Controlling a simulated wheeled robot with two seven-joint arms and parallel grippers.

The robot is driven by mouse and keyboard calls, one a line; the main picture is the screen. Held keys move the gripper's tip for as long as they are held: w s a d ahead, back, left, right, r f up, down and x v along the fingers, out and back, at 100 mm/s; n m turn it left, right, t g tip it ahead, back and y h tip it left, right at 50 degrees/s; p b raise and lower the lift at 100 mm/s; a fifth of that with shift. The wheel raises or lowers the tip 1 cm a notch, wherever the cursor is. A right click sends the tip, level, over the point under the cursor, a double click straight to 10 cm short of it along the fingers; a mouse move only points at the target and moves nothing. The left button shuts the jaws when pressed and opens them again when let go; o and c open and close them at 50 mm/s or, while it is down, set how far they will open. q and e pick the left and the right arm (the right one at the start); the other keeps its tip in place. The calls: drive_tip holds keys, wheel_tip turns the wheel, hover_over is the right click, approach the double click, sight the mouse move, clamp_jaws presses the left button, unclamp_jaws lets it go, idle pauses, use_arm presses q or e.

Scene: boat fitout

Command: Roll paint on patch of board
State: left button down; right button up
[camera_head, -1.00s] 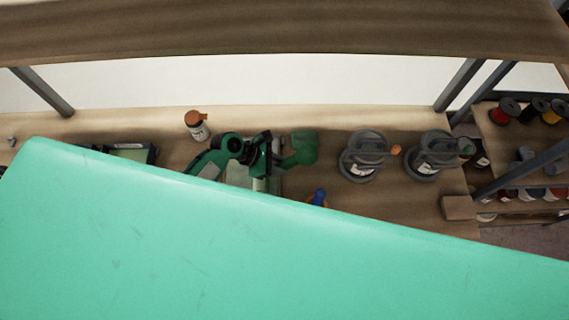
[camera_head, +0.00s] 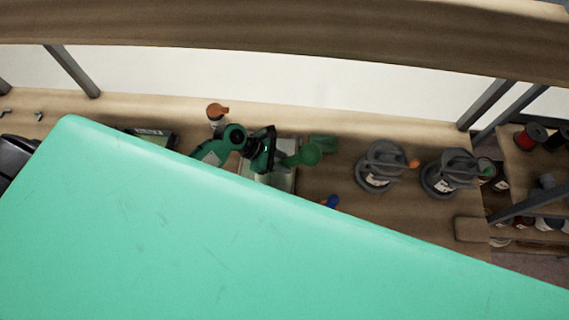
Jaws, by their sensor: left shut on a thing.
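My left gripper (camera_head: 266,152) is black, on a dark green arm that comes in from the left. It is shut on a green round-ended thing (camera_head: 310,154) that juts out to its right; I cannot tell whether this is the paint roller. A pale flat board (camera_head: 283,180) lies below the gripper, partly hidden by it. I cannot tell whether the held thing touches the board, and no painted patch is clear. A green block-like thing (camera_head: 323,142) shows just behind the round end. My right gripper is not in view.
A bottle with an orange cap (camera_head: 217,115) stands behind the arm. A small blue thing (camera_head: 332,201) lies nearer, and a dark tray (camera_head: 152,136) lies left. Shelf posts and a wooden beam (camera_head: 280,40) frame the back.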

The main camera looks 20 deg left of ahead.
sight(293, 158)
use_arm(q)
drive_tip(key=shift+r, duration=3.15)
